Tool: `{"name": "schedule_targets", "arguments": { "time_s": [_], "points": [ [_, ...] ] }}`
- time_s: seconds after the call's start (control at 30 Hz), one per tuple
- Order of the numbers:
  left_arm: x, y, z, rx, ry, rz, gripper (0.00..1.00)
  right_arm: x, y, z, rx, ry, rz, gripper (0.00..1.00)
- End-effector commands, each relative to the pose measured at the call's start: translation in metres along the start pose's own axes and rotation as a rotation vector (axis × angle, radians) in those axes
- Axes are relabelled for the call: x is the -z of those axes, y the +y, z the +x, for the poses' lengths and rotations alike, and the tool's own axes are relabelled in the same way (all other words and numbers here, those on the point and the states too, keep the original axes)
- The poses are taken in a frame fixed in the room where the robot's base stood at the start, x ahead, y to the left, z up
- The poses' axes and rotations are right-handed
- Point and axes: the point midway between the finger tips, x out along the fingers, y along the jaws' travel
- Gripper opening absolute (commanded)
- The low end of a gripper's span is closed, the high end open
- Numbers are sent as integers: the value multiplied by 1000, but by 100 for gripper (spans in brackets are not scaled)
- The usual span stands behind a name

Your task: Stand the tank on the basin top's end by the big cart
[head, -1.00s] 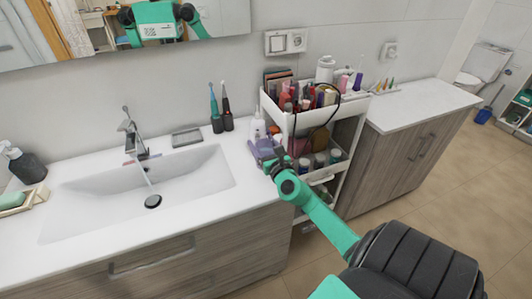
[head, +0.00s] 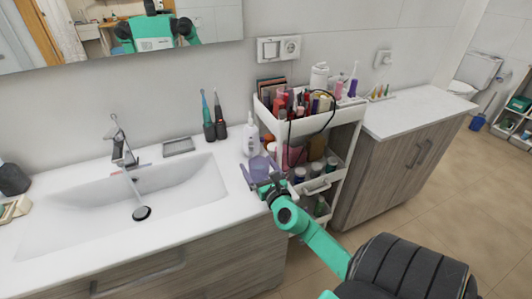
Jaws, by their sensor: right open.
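The tank, a small translucent purple vessel (head: 259,167), appears to stand upright on the right end of the white basin top (head: 228,228), beside the cart (head: 345,118). My right gripper (head: 260,174) is open at the tank, on the side nearer me, with its fingers low around or beside it. I cannot tell whether the fingers touch it. The gripper partly hides the tank's lower part. My left gripper is not in view.
A white bottle (head: 250,136) stands just behind the tank. The basin and tap (head: 121,145) are to the left. The cart is crowded with bottles.

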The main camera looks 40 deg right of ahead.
Motion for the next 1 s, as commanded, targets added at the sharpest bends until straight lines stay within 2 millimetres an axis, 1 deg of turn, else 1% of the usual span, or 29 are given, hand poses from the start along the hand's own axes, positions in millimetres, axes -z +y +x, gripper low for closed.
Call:
{"name": "schedule_targets", "arguments": {
  "time_s": [0.03,0.3,0.4,0.47,0.6,1.0],
  "points": [
    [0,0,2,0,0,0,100,2,0,-10,0,3,0,100],
    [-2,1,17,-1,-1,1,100,5,0,-65,-1,4,-1,100],
    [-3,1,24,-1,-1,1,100,5,0,-82,-1,3,-1,100],
    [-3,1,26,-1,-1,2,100,3,0,-90,-1,2,0,100],
    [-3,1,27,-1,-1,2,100,0,0,-97,0,-1,1,100],
    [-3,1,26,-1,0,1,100,-1,0,-96,0,0,0,100]
  ]
}}
